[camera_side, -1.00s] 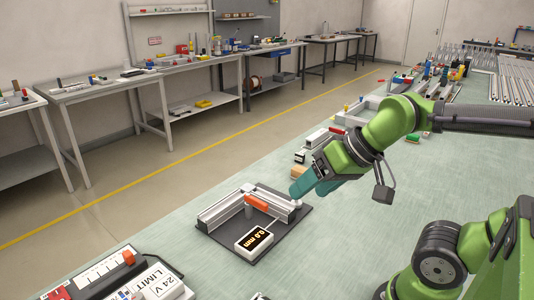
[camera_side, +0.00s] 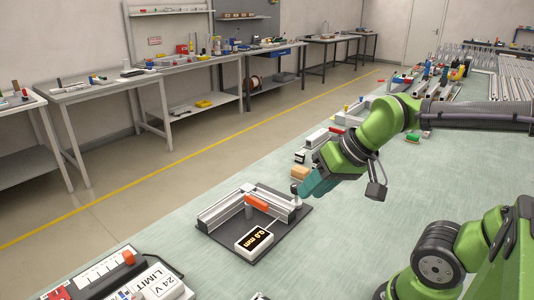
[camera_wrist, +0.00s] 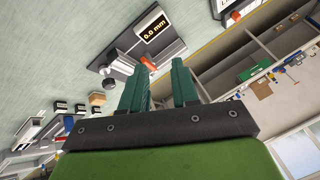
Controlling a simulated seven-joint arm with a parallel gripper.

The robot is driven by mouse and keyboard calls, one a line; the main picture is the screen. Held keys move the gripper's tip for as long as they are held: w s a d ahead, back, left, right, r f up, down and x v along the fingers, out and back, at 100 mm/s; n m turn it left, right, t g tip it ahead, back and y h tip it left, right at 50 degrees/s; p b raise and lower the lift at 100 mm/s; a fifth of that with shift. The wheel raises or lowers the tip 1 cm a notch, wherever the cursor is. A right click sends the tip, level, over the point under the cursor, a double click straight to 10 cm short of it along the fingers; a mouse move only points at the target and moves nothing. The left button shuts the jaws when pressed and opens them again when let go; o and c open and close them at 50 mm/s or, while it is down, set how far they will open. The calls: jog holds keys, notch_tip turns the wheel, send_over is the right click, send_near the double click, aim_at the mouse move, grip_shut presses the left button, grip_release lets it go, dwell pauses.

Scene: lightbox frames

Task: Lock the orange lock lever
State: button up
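The orange lock lever (camera_side: 257,202) sits on a linear-slide fixture on a dark base plate (camera_side: 222,238). It lies along the front of a silver rail (camera_side: 222,207), beside a grey post. In the wrist view the orange lever (camera_wrist: 148,63) shows just beyond my fingertips, partly hidden by them. A white display (camera_side: 254,242) on the plate reads 0.0 mm. My gripper (camera_side: 302,191) has teal fingers, close to the rail's right end and to the right of the lever. In the wrist view my gripper (camera_wrist: 160,70) has its fingers apart, with nothing seen held.
A control box (camera_side: 100,280) with an orange switch and a white 24 V LIMIT block (camera_side: 160,284) stand at the lower left. Small blocks (camera_side: 300,172) and trays lie behind my gripper. The green tabletop (camera_side: 320,255) is clear to the right of the fixture.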

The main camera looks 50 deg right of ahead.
jog(key=w+d+f, duration=0.1)
jog(key=d, duration=0.1)
jog(key=w+d+f+m+g, duration=0.1)
jog(key=w+d, duration=0.1)
jog(key=d, duration=0.1)
jog(key=w+d+f+g, duration=0.1)
jog(key=w+d, duration=0.1)
jog(key=shift+w+d+f+m, duration=0.1)
jog(key=shift+d+f+m, duration=0.05)
jog(key=shift+f+m, duration=0.25)
grip_shut()
jog(key=w+d+f+n+y, duration=0.4)
jog(key=w+d+n, duration=0.3)
jog(key=d, duration=0.4)
jog(key=shift+w+f+n, duration=0.25)
jog(key=shift+w+n, duration=0.15)
jog(key=shift+w, duration=0.3)
jog(key=shift+d, duration=0.1)
